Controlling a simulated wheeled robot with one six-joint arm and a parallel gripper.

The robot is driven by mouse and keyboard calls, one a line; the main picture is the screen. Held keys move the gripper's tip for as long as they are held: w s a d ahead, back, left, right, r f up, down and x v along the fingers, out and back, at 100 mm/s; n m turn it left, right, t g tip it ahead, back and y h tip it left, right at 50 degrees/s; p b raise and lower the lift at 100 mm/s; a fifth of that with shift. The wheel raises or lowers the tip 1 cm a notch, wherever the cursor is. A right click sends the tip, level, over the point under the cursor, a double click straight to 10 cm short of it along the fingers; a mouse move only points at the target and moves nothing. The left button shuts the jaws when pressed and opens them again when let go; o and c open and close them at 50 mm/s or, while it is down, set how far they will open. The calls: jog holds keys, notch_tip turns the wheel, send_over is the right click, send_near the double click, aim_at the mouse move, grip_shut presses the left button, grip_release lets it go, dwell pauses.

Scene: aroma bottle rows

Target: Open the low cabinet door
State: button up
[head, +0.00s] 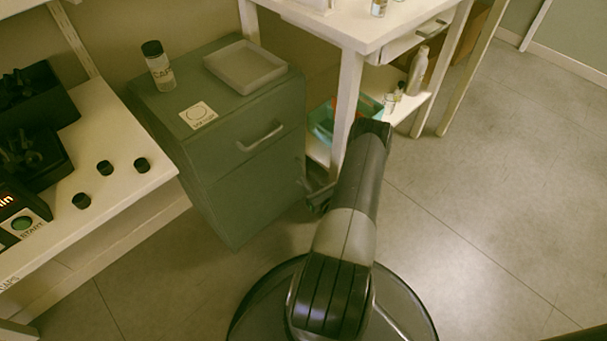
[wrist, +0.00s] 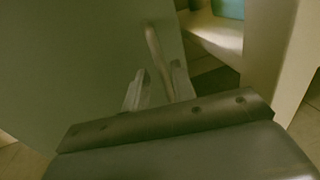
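The low cabinet (head: 225,205) is grey-green, with a drawer on top and a door below that looks shut. The door face (wrist: 75,60) fills the left of the wrist view. Its handle (wrist: 154,50) is an upright pale bar near the door's right edge. My gripper (wrist: 158,78) is open, with one finger on each side of the handle's lower end. I cannot tell whether either finger touches it. In the head view, my gripper (head: 318,193) is at the cabinet's right edge, partly hidden by my arm.
A jar (head: 158,66), a tray (head: 245,67) and a label card (head: 198,114) are on the cabinet top. The drawer handle (head: 261,137) sticks out above the door. A white table leg (head: 346,105) stands close on the right. Open floor (head: 500,200) lies to the right.

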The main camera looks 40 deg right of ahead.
aim_at(304, 174)
jog(key=shift+w+d+b, duration=0.15)
jog(key=shift+w+b, duration=0.05)
jog(key=shift+w, duration=0.85)
jog(key=shift+w+d+b, duration=0.1)
jog(key=shift+w+b, duration=0.05)
jog(key=shift+w, duration=0.9)
jog(key=shift+c, duration=0.3)
grip_shut()
